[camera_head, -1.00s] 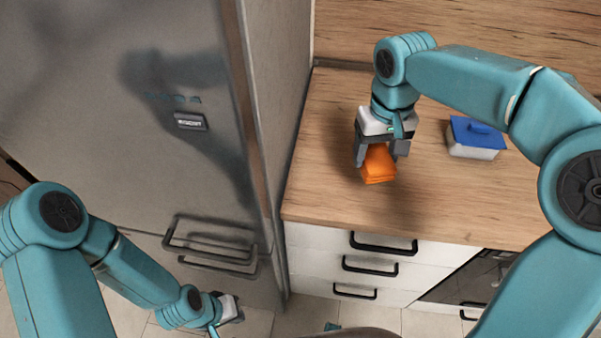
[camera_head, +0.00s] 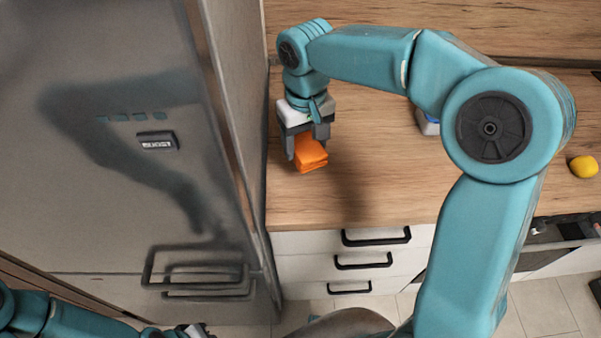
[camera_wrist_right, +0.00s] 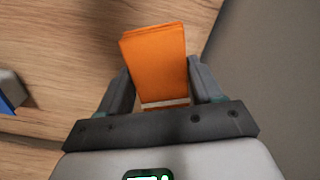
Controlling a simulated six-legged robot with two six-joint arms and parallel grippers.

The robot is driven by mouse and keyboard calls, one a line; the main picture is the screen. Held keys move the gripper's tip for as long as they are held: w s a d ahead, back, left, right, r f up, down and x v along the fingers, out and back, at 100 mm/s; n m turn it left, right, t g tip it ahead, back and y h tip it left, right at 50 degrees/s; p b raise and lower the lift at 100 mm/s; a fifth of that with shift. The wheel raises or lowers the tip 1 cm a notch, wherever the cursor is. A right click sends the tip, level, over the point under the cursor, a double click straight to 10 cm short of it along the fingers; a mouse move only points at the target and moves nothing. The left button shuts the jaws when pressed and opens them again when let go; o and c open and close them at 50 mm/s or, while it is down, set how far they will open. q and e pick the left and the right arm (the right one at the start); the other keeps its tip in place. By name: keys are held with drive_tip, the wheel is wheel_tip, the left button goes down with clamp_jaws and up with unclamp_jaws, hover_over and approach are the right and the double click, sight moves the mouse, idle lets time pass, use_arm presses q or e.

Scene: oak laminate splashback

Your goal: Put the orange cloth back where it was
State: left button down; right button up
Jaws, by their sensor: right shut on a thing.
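The orange cloth (camera_head: 311,154) is a folded block over the left part of the wooden counter, close to the fridge side. My right gripper (camera_head: 307,147) is shut on it from above. In the right wrist view the cloth (camera_wrist_right: 156,58) stands out between the two fingers of the gripper (camera_wrist_right: 160,76). I cannot tell whether the cloth touches the counter or hangs just above it. My left gripper (camera_head: 195,331) is low at the bottom edge of the head view, cut off, and its fingers cannot be made out.
The wooden counter (camera_head: 370,190) is clear around the cloth. The tall grey fridge (camera_head: 100,190) borders it on the left. A blue-lidded box (camera_head: 428,123) is mostly hidden behind my right arm. A yellow fruit (camera_head: 583,167) lies far right. White drawers (camera_head: 310,243) are below.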

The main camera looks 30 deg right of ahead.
hover_over(304, 183)
wheel_tip(304, 183, down, 6)
drive_tip(key=shift+s+d+r, duration=0.1)
drive_tip(key=shift+s+r, duration=0.05)
drive_tip(key=shift+r, duration=0.05)
drive_tip(key=shift+f, duration=2.45)
drive_tip(key=shift+f, duration=0.2)
drive_tip(key=o, duration=0.9)
drive_tip(key=shift+o, duration=0.2)
drive_tip(key=shift+r, duration=0.15)
wheel_tip(304, 183, up, 12)
drive_tip(key=shift+r, duration=0.1)
